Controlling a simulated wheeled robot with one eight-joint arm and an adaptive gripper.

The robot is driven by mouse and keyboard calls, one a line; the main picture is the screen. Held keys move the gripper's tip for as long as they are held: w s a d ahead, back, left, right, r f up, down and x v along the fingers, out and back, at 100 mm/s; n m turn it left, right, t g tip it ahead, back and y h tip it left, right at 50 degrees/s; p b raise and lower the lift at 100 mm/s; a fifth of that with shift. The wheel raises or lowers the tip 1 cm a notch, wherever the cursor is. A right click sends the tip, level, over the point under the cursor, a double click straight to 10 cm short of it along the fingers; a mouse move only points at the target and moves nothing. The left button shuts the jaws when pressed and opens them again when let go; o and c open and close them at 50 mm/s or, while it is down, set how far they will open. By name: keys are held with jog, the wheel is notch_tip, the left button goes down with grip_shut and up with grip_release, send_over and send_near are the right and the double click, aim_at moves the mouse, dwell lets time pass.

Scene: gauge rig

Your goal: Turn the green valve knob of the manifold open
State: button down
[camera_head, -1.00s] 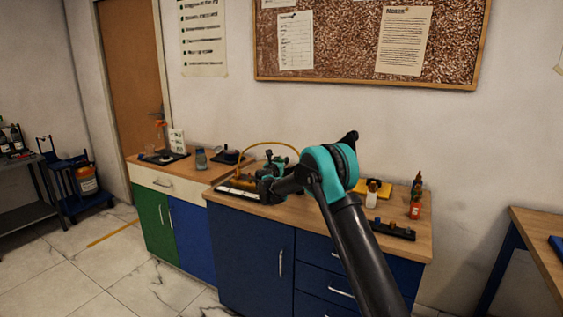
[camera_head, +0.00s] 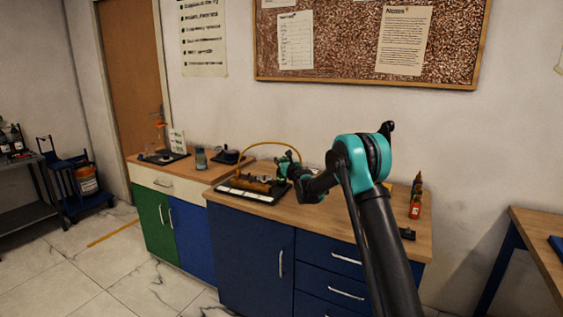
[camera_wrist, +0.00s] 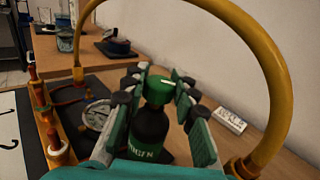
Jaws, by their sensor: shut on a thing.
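The green knob (camera_wrist: 160,90) is topped with a white mark and sits on a dark body with white lettering (camera_wrist: 148,135) in the wrist view. My gripper (camera_wrist: 158,88) has its fingers on both sides of this knob and is shut on it. In the head view my gripper (camera_head: 286,165) is at the right end of the manifold (camera_head: 250,183), and the knob is hard to make out there. The manifold's brass pipe (camera_wrist: 52,140) with red parts and a round dial gauge (camera_wrist: 97,115) lie left of my fingers in the wrist view.
A yellow hose (camera_wrist: 275,70) arches over and around my gripper, close on the right. An orange-red bottle (camera_head: 415,205) stands at the counter's right end. The wall is behind.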

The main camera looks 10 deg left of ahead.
aim_at(282, 159)
jog(key=shift+n+g+y, duration=0.6)
jog(key=shift+n+y, duration=0.2)
jog(key=shift+y, duration=0.3)
jog(key=c, duration=1.2)
grip_release()
jog(key=shift+o, duration=0.2)
notch_tip(282, 159, up, 10)
